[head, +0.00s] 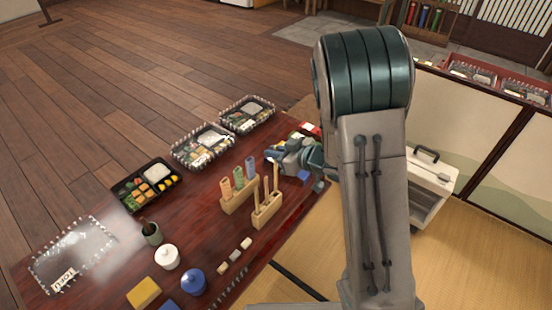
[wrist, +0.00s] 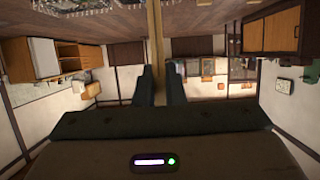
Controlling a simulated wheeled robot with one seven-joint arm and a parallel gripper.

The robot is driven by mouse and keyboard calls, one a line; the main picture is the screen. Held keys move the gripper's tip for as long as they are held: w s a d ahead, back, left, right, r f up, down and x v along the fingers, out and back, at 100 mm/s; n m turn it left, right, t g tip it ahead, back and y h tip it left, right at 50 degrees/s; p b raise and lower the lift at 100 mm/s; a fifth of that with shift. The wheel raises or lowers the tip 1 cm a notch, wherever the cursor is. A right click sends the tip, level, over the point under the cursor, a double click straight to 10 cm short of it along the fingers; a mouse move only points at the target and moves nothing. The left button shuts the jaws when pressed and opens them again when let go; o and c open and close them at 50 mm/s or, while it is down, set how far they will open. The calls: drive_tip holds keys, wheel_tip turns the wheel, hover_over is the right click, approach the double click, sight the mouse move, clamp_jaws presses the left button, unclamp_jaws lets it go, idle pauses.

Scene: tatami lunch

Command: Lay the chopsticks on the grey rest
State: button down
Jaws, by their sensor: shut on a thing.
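My gripper (head: 274,160) is at the far right part of the dark red table, beyond the wooden holders. In the wrist view its two fingers (wrist: 160,72) are closed on a tan wooden stick (wrist: 155,35), which I take to be the chopsticks. In the head view a thin tan stick (head: 275,176) hangs below the fingertips, by the front wooden holder (head: 267,211). I cannot tell if its lower end is still in the holder. Three small rests lie in a row nearer me; the middle one (head: 235,255) looks greyish, but its colour is hard to tell.
A second wooden holder (head: 239,197) with coloured rolls stands beside the front one. Lunch trays (head: 203,146) line the far edge. A white pot (head: 166,256), a blue pot (head: 193,281) and a yellow block (head: 144,292) stand near the rests. A steaming tofu tray (head: 72,250) is at left.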

drive_tip(key=shift+r+p, duration=3.75)
drive_tip(key=shift+r, duration=0.95)
